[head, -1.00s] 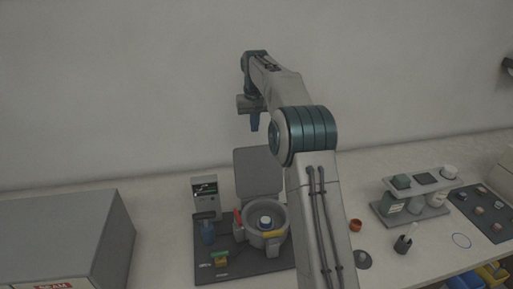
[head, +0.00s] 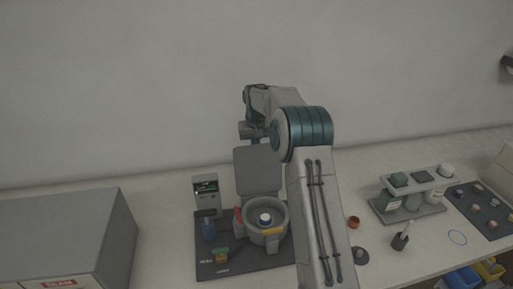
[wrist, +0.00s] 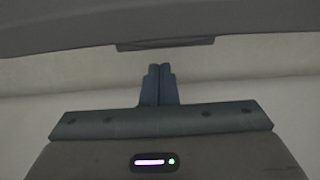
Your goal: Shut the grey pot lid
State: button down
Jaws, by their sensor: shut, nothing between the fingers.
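The grey pot lid (head: 258,172) stands open and upright at the back of the round grey pot (head: 281,217). A white and blue round piece (head: 265,218) sits inside the pot. My gripper is at the lid's top edge in the head view, its fingers mostly hidden, seemingly behind the lid. In the wrist view my gripper (wrist: 159,72) has its two blue fingers shut together and empty. A dark grey slab (wrist: 60,38), probably the lid, crosses the top of that view, past the fingertips. I cannot tell whether they touch.
A large grey box (head: 62,235) is at left. A rack of jars (head: 412,192) stands at right. The wall is close behind.

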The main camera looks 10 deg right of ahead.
aim_at(257, 166)
jog(key=shift+s+r, duration=0.25)
jog(key=shift+s, duration=0.8)
